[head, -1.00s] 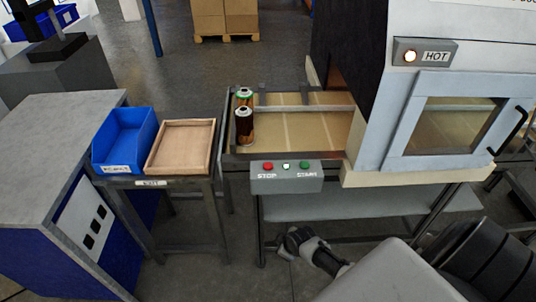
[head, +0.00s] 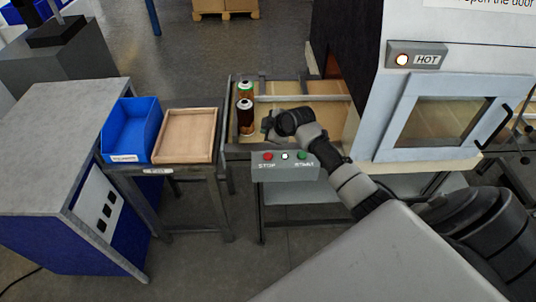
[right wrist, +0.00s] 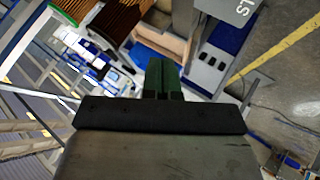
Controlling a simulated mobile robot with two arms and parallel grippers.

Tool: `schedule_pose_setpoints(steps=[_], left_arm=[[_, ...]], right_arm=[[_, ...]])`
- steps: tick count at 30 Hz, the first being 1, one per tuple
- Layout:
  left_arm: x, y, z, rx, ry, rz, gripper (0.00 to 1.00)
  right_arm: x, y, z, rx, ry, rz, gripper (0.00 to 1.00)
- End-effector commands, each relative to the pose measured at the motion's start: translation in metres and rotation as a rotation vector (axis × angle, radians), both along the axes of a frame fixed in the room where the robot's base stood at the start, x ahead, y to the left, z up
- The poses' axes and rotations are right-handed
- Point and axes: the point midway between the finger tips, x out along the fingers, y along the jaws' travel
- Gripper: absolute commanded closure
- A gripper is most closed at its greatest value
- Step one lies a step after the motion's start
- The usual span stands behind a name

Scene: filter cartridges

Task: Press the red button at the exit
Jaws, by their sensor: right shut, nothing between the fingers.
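The red button (head: 268,156) is at the left end of the grey control box (head: 285,172), above the word STOP. A white light and a green button (head: 302,155) sit to its right. The box is on the front of the conveyor exit. My right gripper (head: 268,127) is just above and behind the box in the head view, apart from the red button. In the right wrist view its green fingers (right wrist: 165,78) are together and empty. Part of the control box (right wrist: 226,8) shows there at the top, its buttons out of view. My left gripper is not seen.
Two cartridges (head: 245,116) stand at the conveyor's left end. A blue bin (head: 130,130) and a wooden tray (head: 188,158) are on a stand to the left. The oven (head: 400,100) with a lit HOT lamp (head: 403,60) is on the right.

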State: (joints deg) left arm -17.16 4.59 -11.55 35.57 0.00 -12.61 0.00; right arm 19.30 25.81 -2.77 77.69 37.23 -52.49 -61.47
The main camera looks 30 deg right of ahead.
Motion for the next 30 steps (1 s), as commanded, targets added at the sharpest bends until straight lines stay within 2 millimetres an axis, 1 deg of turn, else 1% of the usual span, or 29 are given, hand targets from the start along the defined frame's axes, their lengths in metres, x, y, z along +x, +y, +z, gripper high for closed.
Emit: schedule_pose_setpoints(steps=[6,11,17,24,27,30], left_arm=[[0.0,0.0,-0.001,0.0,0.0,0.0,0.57],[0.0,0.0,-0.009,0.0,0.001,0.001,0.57],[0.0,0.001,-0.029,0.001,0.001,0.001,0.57],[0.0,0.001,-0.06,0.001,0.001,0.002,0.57],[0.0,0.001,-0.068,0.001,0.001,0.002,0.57],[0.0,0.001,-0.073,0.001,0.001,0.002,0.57]], right_arm=[[0.0,0.0,-0.002,0.0,0.001,-0.001,1.0],[0.0,0.0,-0.01,0.001,0.001,-0.002,1.0],[-0.001,0.0,-0.033,0.003,0.002,-0.003,1.0],[-0.001,0.0,-0.069,0.002,0.001,-0.003,1.0],[-0.001,0.0,-0.08,0.0,0.002,-0.003,1.0],[0.0,0.0,-0.087,0.0,0.001,-0.003,1.0]])
